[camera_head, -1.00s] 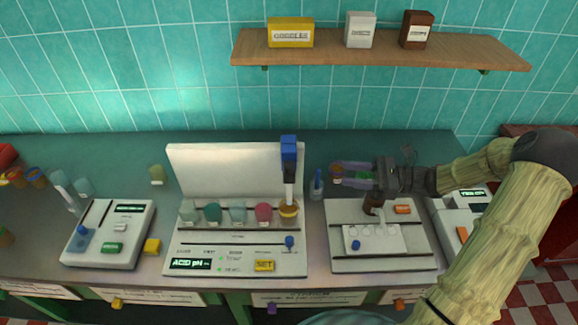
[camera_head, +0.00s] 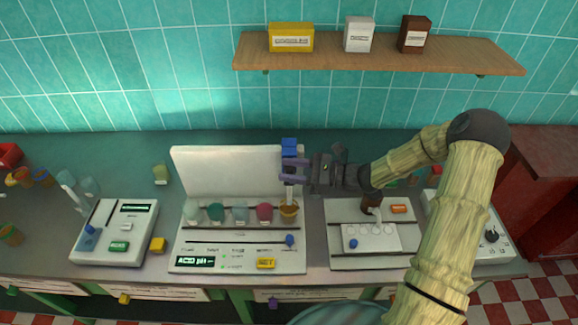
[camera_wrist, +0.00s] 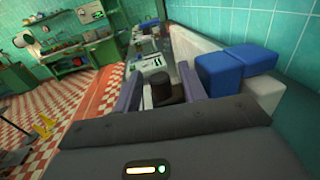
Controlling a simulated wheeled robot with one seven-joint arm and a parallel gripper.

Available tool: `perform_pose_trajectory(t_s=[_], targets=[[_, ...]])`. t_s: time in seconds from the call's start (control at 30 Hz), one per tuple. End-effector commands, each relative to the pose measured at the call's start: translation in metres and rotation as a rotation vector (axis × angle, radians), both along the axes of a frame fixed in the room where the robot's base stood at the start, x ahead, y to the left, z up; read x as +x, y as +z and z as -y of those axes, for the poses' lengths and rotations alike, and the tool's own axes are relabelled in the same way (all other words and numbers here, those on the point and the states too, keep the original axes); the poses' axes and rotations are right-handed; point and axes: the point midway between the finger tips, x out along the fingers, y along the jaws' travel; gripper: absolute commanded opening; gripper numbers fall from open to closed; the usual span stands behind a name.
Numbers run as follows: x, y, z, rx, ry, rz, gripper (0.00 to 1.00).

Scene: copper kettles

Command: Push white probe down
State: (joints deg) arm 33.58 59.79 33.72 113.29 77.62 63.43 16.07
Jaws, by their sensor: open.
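The white probe (camera_head: 289,195) stands upright at the right end of the white pH meter (camera_head: 180,240). Its lower end is at the ochre cup (camera_head: 290,209). Its blue top (camera_head: 289,147) shows above my gripper, and its middle is hidden behind the fingers. My gripper (camera_head: 294,172) is open, at the height of the probe's upper part, with its purple fingers in front of or around it; I cannot tell which. In the wrist view, blue blocks (camera_wrist: 220,77) lie just right of my open fingers (camera_wrist: 160,90), and a dark brown cylinder (camera_wrist: 162,88) shows between them.
Green, teal and pink cups (camera_head: 264,212) stand in a row left of the probe. The meter's white back panel (camera_head: 235,165) rises behind them. A white device (camera_head: 340,240) stands to the right, and a wooden shelf (camera_head: 380,55) hangs above.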

Motion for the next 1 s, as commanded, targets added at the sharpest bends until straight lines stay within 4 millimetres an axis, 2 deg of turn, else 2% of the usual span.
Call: perform_pose_trajectory(t_s=[0.33,0.37,0.5,0.57,0.77,0.87,1.0], targets=[[0.001,0.0,-0.006,-0.001,-0.002,0.001,0.42],[0.001,0.0,-0.006,-0.001,-0.002,0.0,0.38],[0.001,0.0,-0.005,-0.001,-0.001,0.0,0.1],[0.001,0.0,-0.005,-0.001,-0.001,0.0,0.0],[0.001,-0.002,-0.005,-0.001,-0.002,0.0,0.0],[0.001,-0.011,-0.005,0.0,-0.002,-0.001,0.0],[0.001,-0.035,-0.005,0.0,-0.001,-0.003,0.0]])
